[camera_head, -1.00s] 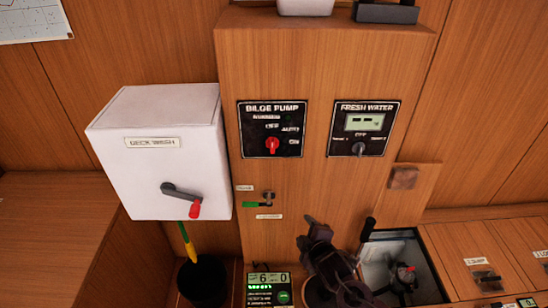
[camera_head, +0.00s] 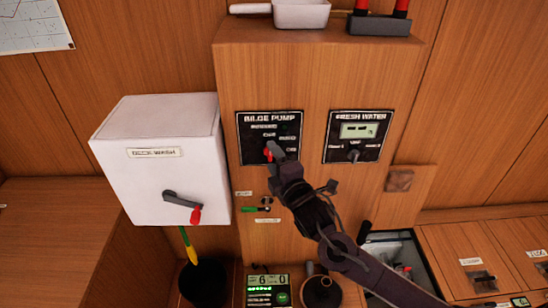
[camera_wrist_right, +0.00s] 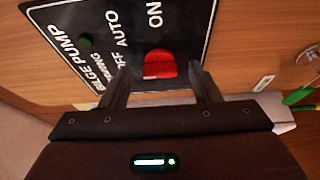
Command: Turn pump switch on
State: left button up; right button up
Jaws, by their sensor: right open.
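The bilge pump panel (camera_head: 290,125) is a black plate on the wooden cabinet front, with its red switch knob (camera_head: 267,153) low on it. In the right wrist view, the red knob (camera_wrist_right: 160,64) sits between my fingertips, with the panel (camera_wrist_right: 120,20) and its AUTO and ON lettering behind it. My right gripper (camera_head: 277,152) reaches up to the panel from the lower right and partly covers the knob in the head view. Its two fingers are apart, one on each side of the knob; I cannot tell whether they touch it. My left gripper is not in view.
A fresh water panel (camera_head: 357,136) is to the right. A white deck wash box (camera_head: 150,175) with a red-tipped lever (camera_head: 183,205) is to the left. A small green-handled valve (camera_head: 256,209) is below the bilge panel. An open hatch (camera_head: 390,250) is at lower right.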

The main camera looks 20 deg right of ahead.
jog(key=shift+w, duration=0.1)
jog(key=c, duration=1)
